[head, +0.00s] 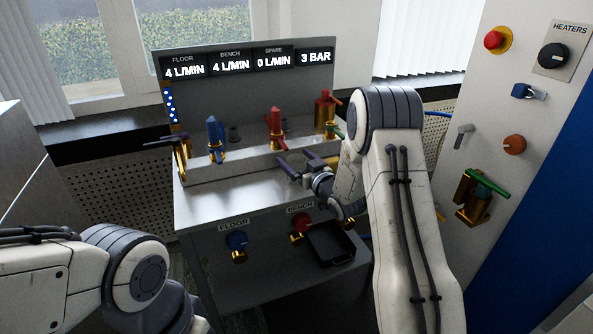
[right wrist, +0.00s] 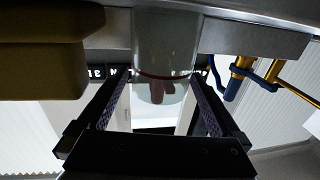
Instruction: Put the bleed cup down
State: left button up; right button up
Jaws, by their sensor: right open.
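The bleed cup (right wrist: 165,40) shows in the right wrist view as a clear cup with a dark red ring line, upside down in that picture. Its rim end lies between or just beyond the fingertips of my right gripper (right wrist: 158,95), with a gap on each side. The gripper is open. In the head view my right gripper (head: 303,163) is over the steel bench top (head: 225,200), in front of the valve row; I cannot make out the cup there. My left arm shows at lower left, but its gripper is out of view.
Blue (head: 215,138) and red (head: 276,128) valves stand behind the bench top, with a dark lever valve (head: 178,148) at its left end. A black tray (head: 330,243) hangs at the front below. The left part of the bench top is clear.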

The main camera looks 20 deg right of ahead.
jog(key=c, duration=1.5)
jog(key=shift+o, duration=0.2)
jog(key=shift+r, duration=0.5)
jog(key=s+d+p, duration=0.3)
jog(key=s, duration=1.4)
jog(key=shift+s+d+r, duration=0.2)
jog(key=shift+s+r, duration=0.1)
jog(key=shift+s, duration=0.05)
